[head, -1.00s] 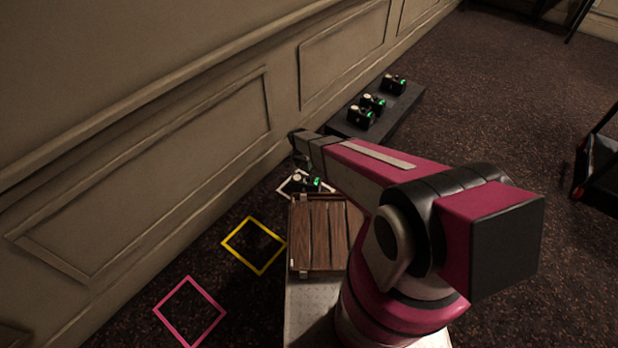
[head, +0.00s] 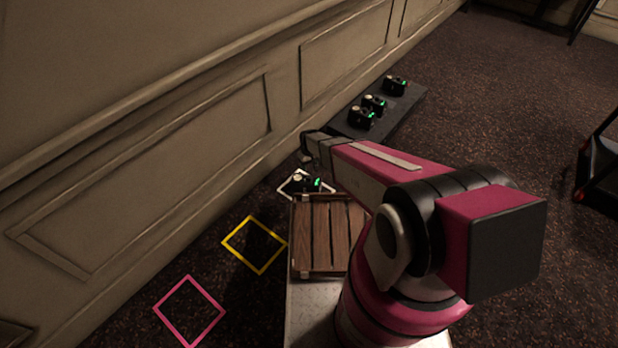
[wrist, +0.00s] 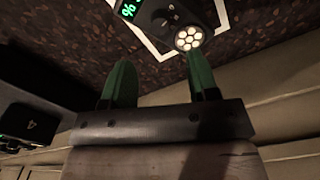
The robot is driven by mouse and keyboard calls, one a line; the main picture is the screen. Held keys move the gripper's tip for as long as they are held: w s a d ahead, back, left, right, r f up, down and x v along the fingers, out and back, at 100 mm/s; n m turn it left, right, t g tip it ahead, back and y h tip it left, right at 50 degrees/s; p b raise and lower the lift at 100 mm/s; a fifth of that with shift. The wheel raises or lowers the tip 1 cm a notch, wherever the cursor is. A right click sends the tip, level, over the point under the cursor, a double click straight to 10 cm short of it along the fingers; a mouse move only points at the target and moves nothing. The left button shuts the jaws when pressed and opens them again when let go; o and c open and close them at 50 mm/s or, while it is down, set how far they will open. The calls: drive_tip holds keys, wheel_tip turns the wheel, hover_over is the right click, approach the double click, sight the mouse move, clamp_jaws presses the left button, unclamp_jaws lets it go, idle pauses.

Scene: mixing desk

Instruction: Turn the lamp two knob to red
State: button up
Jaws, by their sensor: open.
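A small black lamp box (head: 306,183) with a pale round lamp and a green display sits in the white floor square. In the wrist view this lamp box (wrist: 160,14) is at the top, its round lamp close to the right fingertip in the picture; touching cannot be told. My gripper (wrist: 158,60) is open, its two green fingers apart with nothing between them. In the head view my gripper (head: 308,160) is above and near this box. Another black box (wrist: 30,124) marked 4 is at the left of the wrist view. Which box is lamp two cannot be read.
Several similar boxes, one of them here (head: 362,117), stand on a dark low platform (head: 408,108) by the panelled wall (head: 190,170). Yellow (head: 283,244) and pink (head: 207,295) squares lie on the floor. A wooden slatted tray (head: 320,235) is beside my arm. Carpet at right is mostly free.

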sight(309, 176)
wheel_tip(309, 176, down, 9)
drive_tip(key=shift+f, duration=0.2)
drive_tip(key=c, duration=0.9)
